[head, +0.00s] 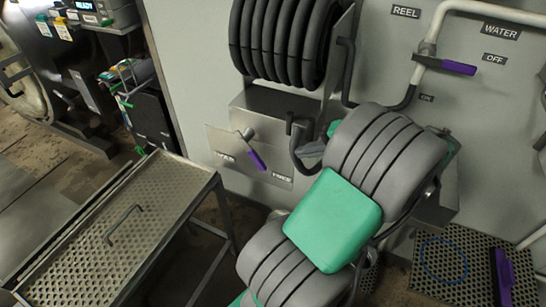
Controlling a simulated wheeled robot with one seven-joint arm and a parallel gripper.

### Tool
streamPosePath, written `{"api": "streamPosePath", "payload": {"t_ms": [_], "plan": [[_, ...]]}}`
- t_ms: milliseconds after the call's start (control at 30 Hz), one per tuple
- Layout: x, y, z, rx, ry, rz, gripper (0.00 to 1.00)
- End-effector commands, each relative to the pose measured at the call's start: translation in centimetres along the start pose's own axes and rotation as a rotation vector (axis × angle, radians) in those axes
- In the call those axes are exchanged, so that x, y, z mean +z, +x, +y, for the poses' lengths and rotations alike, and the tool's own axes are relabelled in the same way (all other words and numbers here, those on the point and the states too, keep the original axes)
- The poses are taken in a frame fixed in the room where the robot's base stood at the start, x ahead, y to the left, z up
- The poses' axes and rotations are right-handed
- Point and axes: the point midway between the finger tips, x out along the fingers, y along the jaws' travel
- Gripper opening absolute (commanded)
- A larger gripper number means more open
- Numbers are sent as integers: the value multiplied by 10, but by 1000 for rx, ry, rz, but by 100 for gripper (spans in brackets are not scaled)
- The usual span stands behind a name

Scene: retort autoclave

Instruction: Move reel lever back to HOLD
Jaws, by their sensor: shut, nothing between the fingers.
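The reel lever (256,158) has a purple handle on a grey pivot, mounted on a pale plate (231,141) below the hose reel (278,40). Its handle slants down and to the right, ending near the right-hand label (281,177), which appears to read FREE. The left-hand label (225,157) is too blurred to read surely. No part of my arm touches the lever in this view. My gripper cannot be made out; my own grey and green arm links fill the middle and lower right of the picture and may hide it.
A purple-handled water valve (458,67) is on the pipe at upper right, near the OFF label. A perforated metal table (120,225) stands at lower left. A dark hose (299,150) hangs right of the lever plate. A perforated platform (462,268) is at lower right.

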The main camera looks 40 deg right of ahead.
Motion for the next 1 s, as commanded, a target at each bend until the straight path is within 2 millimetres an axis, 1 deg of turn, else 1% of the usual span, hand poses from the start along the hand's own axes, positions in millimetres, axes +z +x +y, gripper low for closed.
{"api": "streamPosePath", "payload": {"t_ms": [167,233,500,633,700,800,1000], "plan": [[1,24,2,1,-3,-4,0],[1,37,-1,-1,-2,-5,0],[2,96,-1,0,-1,-7,0],[2,120,-2,1,-2,-5,0],[1,128,-1,1,-1,-3,0],[1,136,-1,1,-3,-2,0],[0,139,0,1,-2,0,0]]}}
